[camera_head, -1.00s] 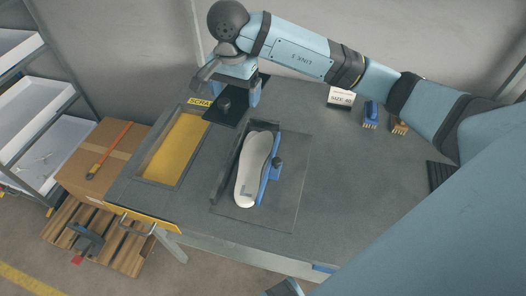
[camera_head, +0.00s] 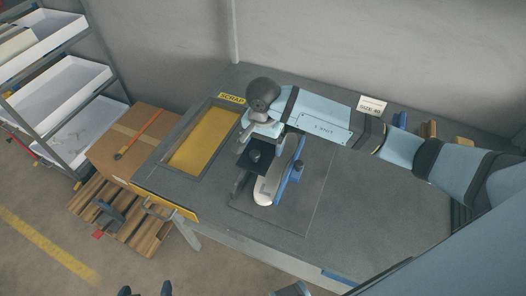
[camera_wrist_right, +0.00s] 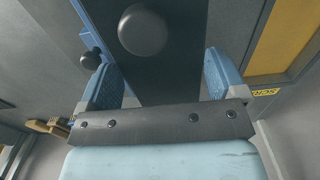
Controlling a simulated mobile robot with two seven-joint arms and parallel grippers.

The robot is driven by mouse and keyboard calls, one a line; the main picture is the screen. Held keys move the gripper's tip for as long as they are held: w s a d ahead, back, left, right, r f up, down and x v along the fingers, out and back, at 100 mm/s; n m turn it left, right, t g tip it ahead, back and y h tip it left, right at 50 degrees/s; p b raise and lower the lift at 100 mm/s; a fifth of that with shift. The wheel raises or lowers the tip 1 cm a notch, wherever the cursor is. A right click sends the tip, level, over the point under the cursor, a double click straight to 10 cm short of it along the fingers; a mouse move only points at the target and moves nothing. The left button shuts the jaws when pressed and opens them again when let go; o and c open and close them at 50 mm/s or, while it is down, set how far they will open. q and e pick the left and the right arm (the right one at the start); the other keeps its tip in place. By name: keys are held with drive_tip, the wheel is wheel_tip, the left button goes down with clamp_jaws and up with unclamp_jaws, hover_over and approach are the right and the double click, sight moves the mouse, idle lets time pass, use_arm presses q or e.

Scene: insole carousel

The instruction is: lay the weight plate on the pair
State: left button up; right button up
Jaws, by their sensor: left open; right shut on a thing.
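The weight plate (camera_head: 247,164) is a dark flat plate with a round knob. My right gripper (camera_head: 262,134) is shut on it and holds it over the left side of the pair (camera_head: 265,191). I cannot tell whether the plate touches the pair. The pair is a white insole shape in a fixture with a blue side piece (camera_head: 289,160); the plate and arm hide its upper part. In the right wrist view the plate (camera_wrist_right: 170,85) shows between the blue fingers, its knob toward the camera. My left gripper (camera_head: 145,290) is open and empty at the bottom edge, away from the table.
A yellow scrap tray (camera_head: 205,143) is set in the table left of the plate. A size card (camera_head: 372,105) and brushes (camera_head: 430,129) stand at the back right. A cardboard box (camera_head: 135,140) and a shelf of white bins (camera_head: 70,85) are at the left. The table's front right is clear.

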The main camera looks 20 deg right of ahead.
sight(263, 147)
drive_tip(key=shift+f, duration=2.35)
drive_tip(key=shift+f, duration=0.15)
drive_tip(key=o, duration=1.2)
wheel_tip(263, 147, up, 12)
drive_tip(key=shift+r+b, duration=0.1)
drive_tip(key=shift+b, duration=0.25)
